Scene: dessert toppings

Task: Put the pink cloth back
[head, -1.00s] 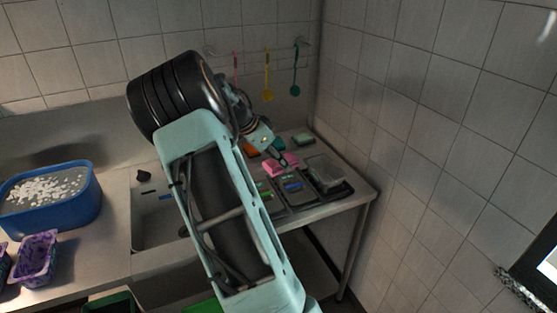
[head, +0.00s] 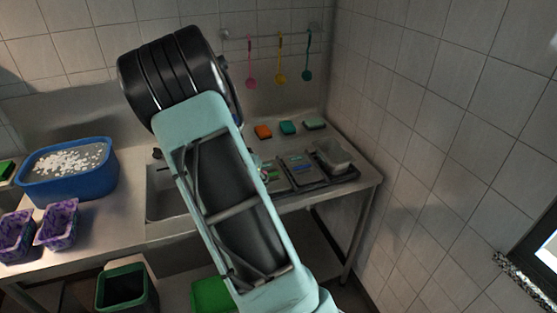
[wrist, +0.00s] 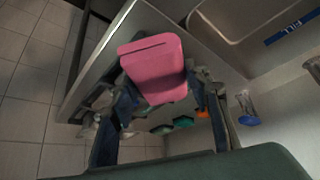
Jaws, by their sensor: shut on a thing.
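The pink cloth (wrist: 153,62) looks like a thick folded block with a dark slit across its top. It fills the middle of the wrist view. My gripper (wrist: 162,92) is shut on it, with a finger on each side, and holds it up above the counter. In the head view, my arm hides the gripper and the cloth.
A clear container (head: 333,157) stands at the right end. Utensils hang above. A blue tub (head: 68,185) stands left.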

